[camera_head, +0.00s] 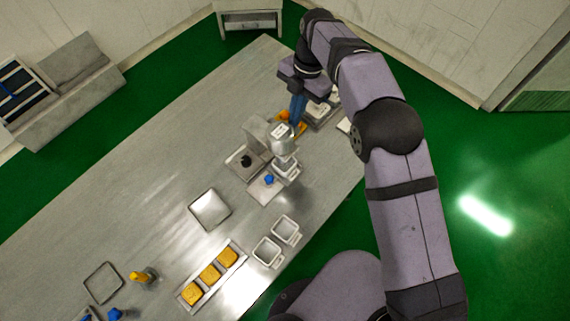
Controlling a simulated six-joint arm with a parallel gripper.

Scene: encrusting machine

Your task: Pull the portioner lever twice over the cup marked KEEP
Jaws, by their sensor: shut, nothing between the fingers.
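A metal portioner-like machine (281,146) stands near the middle of the steel table, with a pale hopper on top. A small blue knob (269,179) shows at its front; I cannot tell whether it is the lever. My gripper (297,111) has blue fingers pointing down just behind the machine, beside orange pieces. It is shut with nothing visible in it. A square white cup (286,229) and another (268,251) stand together at the table's front edge. No KEEP marking is readable, and marks on the machine are too small to read.
A tray of several yellow-orange blocks (230,248) lies left of the cups. An empty square metal tray (210,196), a wire frame (103,270) and a yellow-topped item (140,277) lie further left. White containers (320,112) stand close to my gripper.

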